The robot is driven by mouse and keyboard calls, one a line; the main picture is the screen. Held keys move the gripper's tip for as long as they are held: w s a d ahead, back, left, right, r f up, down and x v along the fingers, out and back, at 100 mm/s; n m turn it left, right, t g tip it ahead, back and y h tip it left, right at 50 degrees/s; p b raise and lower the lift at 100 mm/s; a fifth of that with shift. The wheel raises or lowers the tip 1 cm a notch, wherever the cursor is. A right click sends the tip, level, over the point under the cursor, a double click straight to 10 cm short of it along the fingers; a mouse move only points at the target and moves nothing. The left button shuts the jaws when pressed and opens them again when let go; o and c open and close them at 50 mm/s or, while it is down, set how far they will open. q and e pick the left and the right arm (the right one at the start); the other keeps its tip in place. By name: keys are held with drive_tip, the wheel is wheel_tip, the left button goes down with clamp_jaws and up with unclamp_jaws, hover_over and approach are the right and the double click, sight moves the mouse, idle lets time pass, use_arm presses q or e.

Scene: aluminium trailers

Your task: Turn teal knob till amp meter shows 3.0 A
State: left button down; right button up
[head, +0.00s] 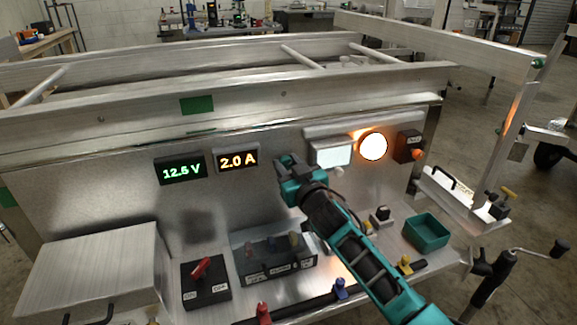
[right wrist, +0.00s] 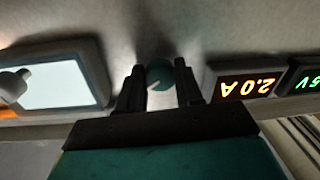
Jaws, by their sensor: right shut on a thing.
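The amp meter (head: 237,159) on the trailer's aluminium panel reads 2.0 A in orange digits. It also shows upside down in the right wrist view (right wrist: 248,87). The teal knob (right wrist: 160,73) is round with a pale pointer mark and sits on the panel between the amp meter and a lit white screen. My right gripper (right wrist: 159,88) has its two dark fingers shut on the knob, one on each side. In the head view my right gripper (head: 290,163) hides the knob. My left gripper is not in view.
A green 12.5 V meter (head: 181,170) is left of the amp meter. The white screen (head: 332,154) and a glowing round lamp (head: 373,146) are to the right. Below are a red-handled switch (head: 203,268), a terminal block (head: 272,260) and a green bin (head: 426,232).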

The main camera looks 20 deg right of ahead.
drive_tip(key=shift+m, duration=0.3)
drive_tip(key=m+p, duration=0.1)
drive_tip(key=m, duration=0.2)
drive_tip(key=shift+m, duration=0.3)
drive_tip(key=shift+f+m+t+p, duration=0.1)
drive_tip(key=shift+m+t+p, duration=0.4)
drive_tip(key=shift+m, duration=1.8)
drive_tip(key=o, duration=1)
drive_tip(key=shift+o, duration=0.2)
